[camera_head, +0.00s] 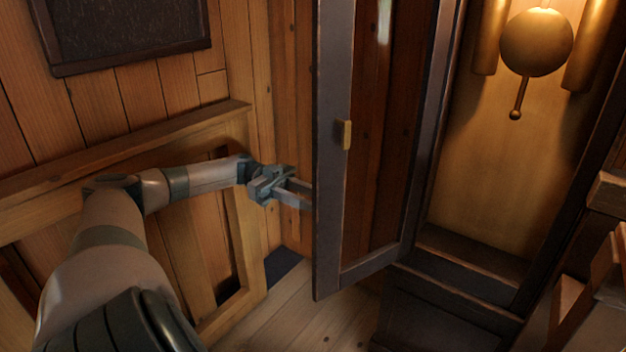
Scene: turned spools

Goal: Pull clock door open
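The clock door (328,225) is a dark-framed glazed panel. It stands swung well out to the left of the tall clock case (480,262), hinged on the case's left side. A small brass knob (346,135) sits on the door frame near its free edge. Inside the open case hang a round brass pendulum (536,42) and brass cylinders on both sides of it. My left gripper (305,193) is just left of the door's free edge. Its fingertips meet the edge in the picture and may be partly hidden by it; contact is unclear. My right gripper is out of view.
A wood-panelled wall with a ledge (130,150) runs behind my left arm. A dark framed board (125,30) hangs above. Bare wooden floor (300,310) shows below the door. Wooden furniture (590,310) stands at the lower right, close to the case.

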